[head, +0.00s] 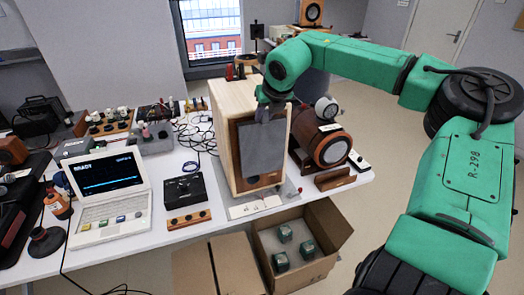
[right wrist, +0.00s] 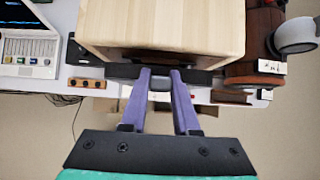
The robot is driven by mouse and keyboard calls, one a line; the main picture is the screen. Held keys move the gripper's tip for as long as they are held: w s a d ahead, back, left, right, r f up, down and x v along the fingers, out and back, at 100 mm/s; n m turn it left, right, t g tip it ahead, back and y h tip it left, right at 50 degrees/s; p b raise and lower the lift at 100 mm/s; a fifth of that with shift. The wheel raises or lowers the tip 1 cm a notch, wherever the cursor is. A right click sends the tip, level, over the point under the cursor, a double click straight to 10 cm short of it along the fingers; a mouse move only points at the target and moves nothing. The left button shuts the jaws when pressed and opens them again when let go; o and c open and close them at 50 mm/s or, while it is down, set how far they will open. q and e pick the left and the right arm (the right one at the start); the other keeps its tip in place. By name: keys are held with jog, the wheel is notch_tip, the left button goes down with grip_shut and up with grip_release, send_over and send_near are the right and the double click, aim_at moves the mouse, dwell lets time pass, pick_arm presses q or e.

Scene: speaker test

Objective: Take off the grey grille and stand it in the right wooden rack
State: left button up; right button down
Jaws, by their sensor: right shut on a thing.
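The grey grille (head: 262,150) is a flat upright panel in front of the brown front of a light wooden speaker cabinet (head: 222,115). My right gripper (head: 268,108) is shut on its top edge. In the right wrist view, the purple fingers (right wrist: 160,76) pinch the dark grille edge (right wrist: 122,71) beside the cabinet front (right wrist: 165,28). I cannot tell whether the grille still touches the cabinet. The right wooden rack (head: 335,179) is a low brown block right of the cabinet; it also shows in the right wrist view (right wrist: 232,95). My left gripper is out of view.
A dark brown round-fronted speaker (head: 325,145) stands close behind the right rack. An open cardboard box (head: 330,228) with green cubes stands below the table's front edge.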

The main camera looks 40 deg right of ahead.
jog(key=s+b, duration=0.1)
jog(key=s+a+b, duration=0.1)
jog(key=s+b, duration=0.1)
jog(key=s+a+b, duration=0.1)
jog(key=s, duration=0.1)
jog(key=shift+s+b, duration=0.1)
jog(key=shift+b, duration=0.25)
dwell(0.6)
jog(key=shift+d, duration=0.1)
